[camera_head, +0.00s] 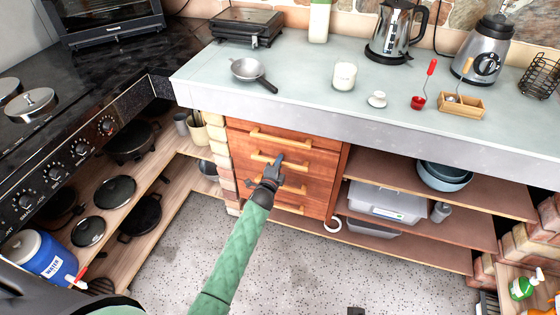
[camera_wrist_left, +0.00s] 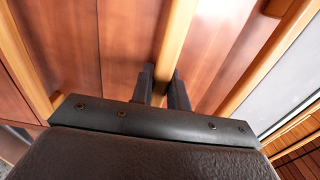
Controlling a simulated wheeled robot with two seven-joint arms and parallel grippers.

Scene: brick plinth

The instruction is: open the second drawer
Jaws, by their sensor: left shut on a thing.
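A wooden drawer unit (camera_head: 325,168) with reddish fronts and light wooden bar handles stands under the counter. The second drawer's handle (camera_head: 262,158) is second from the top. My left gripper (camera_head: 279,161) is at this handle, with the green arm reaching up from below. In the left wrist view, the two dark fingers (camera_wrist_left: 160,88) are shut on the handle bar (camera_wrist_left: 174,45), one on each side. The second drawer looks flush with the others, with no clear gap. My right gripper is not in view.
Above is a pale counter (camera_head: 310,85) with a pan (camera_head: 250,72), a candle (camera_head: 344,76), a kettle (camera_head: 393,32) and a blender (camera_head: 484,50). Open shelves (camera_head: 400,165) are right of the drawers. Low shelves with pans are left. The speckled floor (camera_head: 300,265) in front is clear.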

